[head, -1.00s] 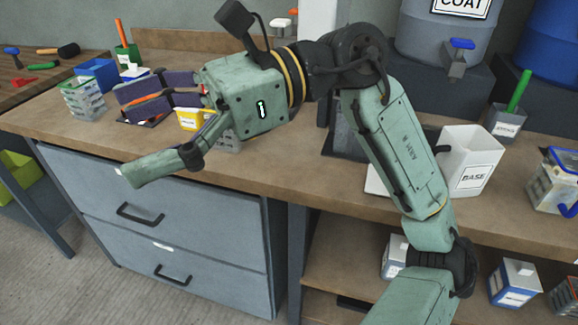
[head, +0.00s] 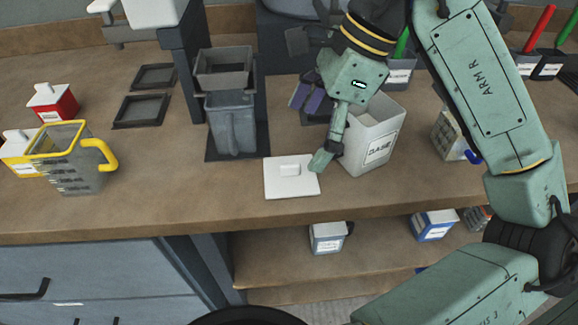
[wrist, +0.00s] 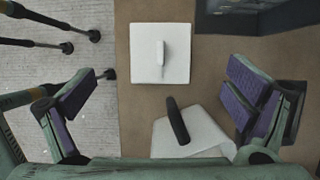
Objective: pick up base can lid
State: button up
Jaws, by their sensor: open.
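The base can lid (head: 283,190) is a thin white square plate with a small raised handle. It lies flat on the bench, just left of the white can labelled BASE (head: 372,152). In the wrist view the lid (wrist: 147,65) is at the top centre, its handle upright in the picture. The can (wrist: 190,137) with its dark handle is below it. My gripper (head: 315,128) is open and empty, above the bench beside the can. The wrist view shows its purple-padded fingers (wrist: 168,95) wide apart, with the lid beyond them. In the head view my gripper partly covers the can.
A grey dispenser stand with a grey jug (head: 232,125) stands behind and left of the lid. A yellow-handled jug (head: 75,160) is at the left. A blue-handled container (head: 449,137) is right of the can. The bench front edge is close to the lid; bare bench lies to its left.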

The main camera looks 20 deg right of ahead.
aim_at(291, 165)
jog(key=p+x, duration=0.2)
jog(key=x, duration=0.5)
jog(key=shift+w+a+f, duration=0.1)
jog(key=shift+f, duration=0.2)
jog(key=shift+c, duration=0.2)
jog(key=c, duration=1.5)
jog(key=shift+f, duration=0.1)
